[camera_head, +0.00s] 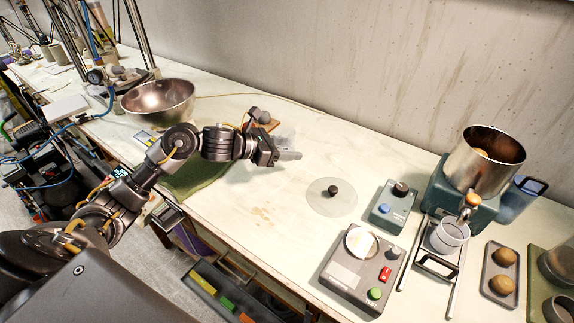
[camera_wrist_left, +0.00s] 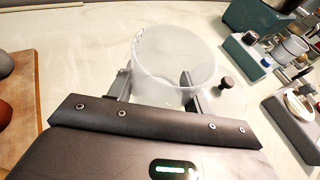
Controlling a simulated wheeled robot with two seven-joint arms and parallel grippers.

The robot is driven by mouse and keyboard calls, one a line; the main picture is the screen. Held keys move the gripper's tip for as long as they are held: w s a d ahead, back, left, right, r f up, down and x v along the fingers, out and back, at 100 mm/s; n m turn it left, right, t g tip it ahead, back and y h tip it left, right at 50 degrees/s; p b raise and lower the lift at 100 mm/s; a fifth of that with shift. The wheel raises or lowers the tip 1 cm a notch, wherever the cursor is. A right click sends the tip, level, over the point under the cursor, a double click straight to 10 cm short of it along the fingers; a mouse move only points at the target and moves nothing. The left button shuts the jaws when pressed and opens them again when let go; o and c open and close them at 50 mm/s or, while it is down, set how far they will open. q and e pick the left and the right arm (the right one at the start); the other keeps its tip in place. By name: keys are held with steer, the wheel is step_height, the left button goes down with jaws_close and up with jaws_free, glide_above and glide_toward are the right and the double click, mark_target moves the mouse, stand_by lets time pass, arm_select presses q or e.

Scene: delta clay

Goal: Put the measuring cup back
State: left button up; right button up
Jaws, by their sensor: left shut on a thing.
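The measuring cup (camera_wrist_left: 172,65) is a clear, frosted vessel, seen from above in the left wrist view. My left gripper (camera_wrist_left: 158,88) is shut on it, with one finger on each side of its wall. In the head view my left gripper (camera_head: 285,156) is over the middle of the table, and the cup (camera_head: 286,138) shows only faintly behind it. Whether the cup touches the table I cannot tell. My right gripper is in neither view.
A clear round lid (camera_head: 322,205) with a black knob lies right of my gripper. A metal bowl (camera_head: 158,106) stands left. Pale tabletop behind the lid is clear.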

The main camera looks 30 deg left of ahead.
mark_target(287, 164)
arm_select(q)
steer(key=shift+w+a+f, duration=0.3)
steer(key=shift+w+f, duration=0.35)
steer(key=shift+f, duration=0.15)
steer(key=shift+f+b, duration=0.15)
steer(key=shift+b, duration=0.25)
steer(key=f, duration=0.1)
steer(key=f+b, duration=0.1)
steer(key=f, duration=0.1)
steer(key=shift+w+a+f, duration=0.1)
steer(key=shift+w, duration=0.1)
steer(key=shift+f, duration=0.1)
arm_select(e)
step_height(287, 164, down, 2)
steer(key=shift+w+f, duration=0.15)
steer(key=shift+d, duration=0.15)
arm_select(q)
steer(key=shift+f, duration=0.15)
steer(key=o, duration=1)
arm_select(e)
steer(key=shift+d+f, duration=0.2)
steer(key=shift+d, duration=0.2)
